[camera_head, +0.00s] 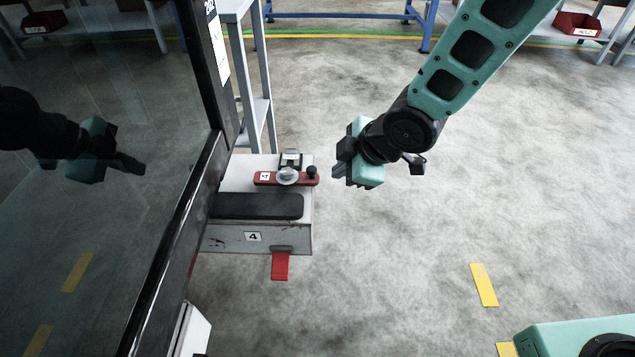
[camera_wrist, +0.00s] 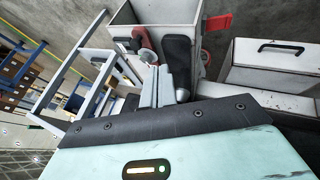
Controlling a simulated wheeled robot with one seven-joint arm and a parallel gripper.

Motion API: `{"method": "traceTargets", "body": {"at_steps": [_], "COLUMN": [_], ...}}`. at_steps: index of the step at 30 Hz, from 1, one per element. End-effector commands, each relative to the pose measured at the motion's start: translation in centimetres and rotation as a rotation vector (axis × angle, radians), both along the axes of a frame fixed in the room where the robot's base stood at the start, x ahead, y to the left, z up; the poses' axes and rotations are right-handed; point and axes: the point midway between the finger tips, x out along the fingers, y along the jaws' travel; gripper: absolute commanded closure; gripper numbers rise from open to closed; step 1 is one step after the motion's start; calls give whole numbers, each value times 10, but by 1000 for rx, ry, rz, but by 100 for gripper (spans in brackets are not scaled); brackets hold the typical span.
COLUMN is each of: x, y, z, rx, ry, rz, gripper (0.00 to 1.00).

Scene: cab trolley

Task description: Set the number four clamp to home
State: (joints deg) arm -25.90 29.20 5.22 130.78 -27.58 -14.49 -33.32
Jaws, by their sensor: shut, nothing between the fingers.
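The number four clamp unit is a pale box with a "4" label (camera_head: 253,237) on its front, in the middle of the head view. On its top lies a red clamp lever (camera_head: 268,179) with a pale round pivot and a black knob (camera_head: 312,171) at its right end. The lever also shows in the wrist view (camera_wrist: 136,42), partly behind my fingers. My gripper (camera_head: 339,163) is shut and empty, just right of the knob and apart from it in the head view. In the wrist view its closed fingers (camera_wrist: 157,84) point toward the box.
A black pad (camera_head: 258,206) lies in front of the lever, and a red tab (camera_head: 281,265) hangs from the box front. A dark glass panel (camera_head: 90,170) stands at left, reflecting my arm. A grey rack (camera_head: 264,123) stands behind. Floor to the right is clear.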

Motion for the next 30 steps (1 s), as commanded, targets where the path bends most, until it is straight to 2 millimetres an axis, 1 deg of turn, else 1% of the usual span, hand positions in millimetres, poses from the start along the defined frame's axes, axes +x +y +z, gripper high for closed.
{"method": "traceTargets", "body": {"at_steps": [7,11,14,17,27,30], "x": [0,2,6,12,39,57], "y": [0,2,6,13,41,41], "z": [1,-4,-14,-30,-88,-86], "rx": [-1,-1,0,-1,-1,2], "ry": [0,1,3,3,3,0], "rz": [-1,-1,-1,-2,-2,-7], "gripper": [100,100,100,100,100,100]}}
